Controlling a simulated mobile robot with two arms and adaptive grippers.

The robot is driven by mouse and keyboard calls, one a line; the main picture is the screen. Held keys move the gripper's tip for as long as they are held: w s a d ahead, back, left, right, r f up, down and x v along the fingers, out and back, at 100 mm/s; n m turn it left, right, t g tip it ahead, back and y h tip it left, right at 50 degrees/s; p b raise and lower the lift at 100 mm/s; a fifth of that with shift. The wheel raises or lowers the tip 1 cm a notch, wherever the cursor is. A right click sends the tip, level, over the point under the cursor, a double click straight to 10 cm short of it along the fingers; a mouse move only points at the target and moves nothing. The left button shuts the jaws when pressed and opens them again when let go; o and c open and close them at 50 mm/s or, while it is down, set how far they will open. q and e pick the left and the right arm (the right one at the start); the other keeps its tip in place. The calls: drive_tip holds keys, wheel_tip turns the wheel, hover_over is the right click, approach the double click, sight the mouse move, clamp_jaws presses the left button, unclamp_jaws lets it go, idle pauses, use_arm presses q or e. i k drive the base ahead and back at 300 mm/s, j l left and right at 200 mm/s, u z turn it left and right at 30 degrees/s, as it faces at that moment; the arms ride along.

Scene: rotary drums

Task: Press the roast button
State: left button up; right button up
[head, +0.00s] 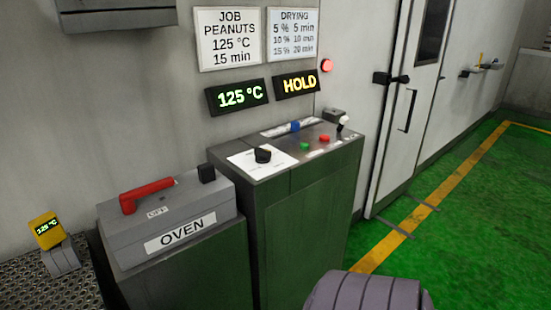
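The control panel (285,150) is the top of a green cabinet (308,225) against the wall. On it are a green button (305,146), a red button (324,138) and a blue control (295,126). Their small labels are too small to read, so I cannot tell which one is marked roast. A black rotary knob (263,155) sits on a white dial plate at the panel's left. A lever with a white knob (344,121) stands at the right end. Neither of my grippers can be made out in the head view.
A grey OVEN box (170,225) with a red handle (146,194) stands left of the panel. Wall displays read 125 °C (237,96) and HOLD (297,83); a red lamp (326,66) glows beside them. A yellow meter (46,230) is at far left. Green floor (470,230) is clear at right.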

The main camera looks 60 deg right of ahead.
sight(304, 146)
drive_tip(key=z, duration=2.2)
